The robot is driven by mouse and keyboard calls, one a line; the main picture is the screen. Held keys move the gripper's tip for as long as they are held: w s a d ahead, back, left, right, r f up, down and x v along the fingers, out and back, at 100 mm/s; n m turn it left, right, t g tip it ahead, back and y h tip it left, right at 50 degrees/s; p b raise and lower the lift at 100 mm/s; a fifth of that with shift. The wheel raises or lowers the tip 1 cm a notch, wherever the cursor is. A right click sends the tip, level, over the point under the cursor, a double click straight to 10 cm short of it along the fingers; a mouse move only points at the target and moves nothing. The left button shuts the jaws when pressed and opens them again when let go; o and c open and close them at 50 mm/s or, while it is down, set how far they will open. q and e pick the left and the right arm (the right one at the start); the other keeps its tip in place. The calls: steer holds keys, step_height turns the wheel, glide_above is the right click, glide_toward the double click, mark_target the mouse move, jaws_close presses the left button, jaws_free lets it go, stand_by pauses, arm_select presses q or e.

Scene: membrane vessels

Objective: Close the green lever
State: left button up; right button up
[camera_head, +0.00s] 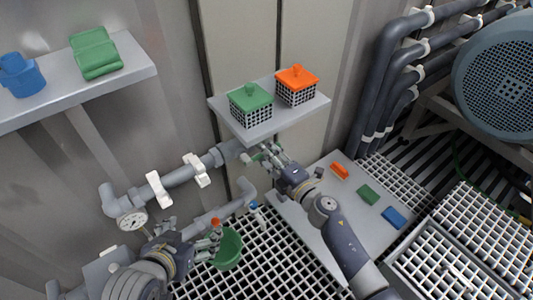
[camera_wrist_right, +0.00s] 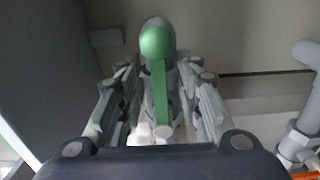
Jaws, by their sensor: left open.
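The green lever (camera_wrist_right: 158,85) has a round knob and a flat stem. In the right wrist view it lies between the two fingers of my right gripper (camera_wrist_right: 155,110), with a gap on each side. In the head view my right gripper (camera_head: 262,154) is at the pipe end under the small shelf, and hides most of the lever there. The right fingers are apart. My left gripper (camera_head: 208,242) is low at the left, open, beside a red-topped valve (camera_head: 215,222) and a green bucket (camera_head: 230,250).
A shelf (camera_head: 262,129) above my right gripper carries a green-lidded basket (camera_head: 250,103) and an orange-lidded basket (camera_head: 297,85). A pipe with white handles (camera_head: 159,188) and a gauge (camera_head: 132,221) runs at left. A blue-topped valve (camera_head: 254,207) stands nearby. Grating covers the floor.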

steer(key=shift+w+a, duration=0.15)
jaws_close()
